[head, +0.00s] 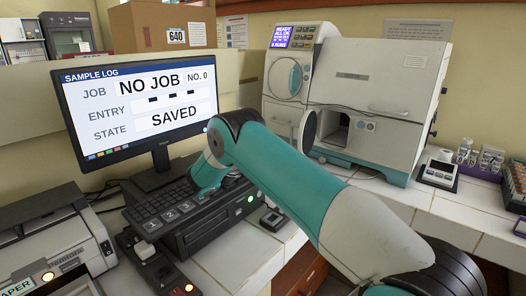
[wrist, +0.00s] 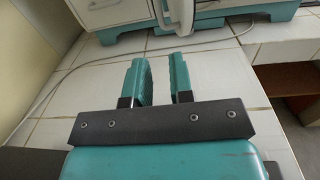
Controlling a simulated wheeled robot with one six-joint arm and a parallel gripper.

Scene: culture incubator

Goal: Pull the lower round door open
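The incubator (head: 375,90) is a white and teal cabinet on the right of the bench. Its lower round door (head: 307,131) stands swung outward, seen nearly edge-on, with a dark opening (head: 334,125) beside it. The upper round door (head: 286,78) is shut. In the wrist view my gripper (wrist: 160,80) has its two teal fingers apart with nothing between them. It is over the white tiles, short of the incubator's teal base (wrist: 125,36). My gripper's fingers cannot be made out in the head view.
A monitor (head: 140,95) reading "NO JOB" and "SAVED" stands at left, with a keyboard (head: 165,205) before it. A printer (head: 45,250) is at front left. Small racks (head: 478,157) stand right of the incubator. A thin cable (wrist: 75,68) crosses the tiles.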

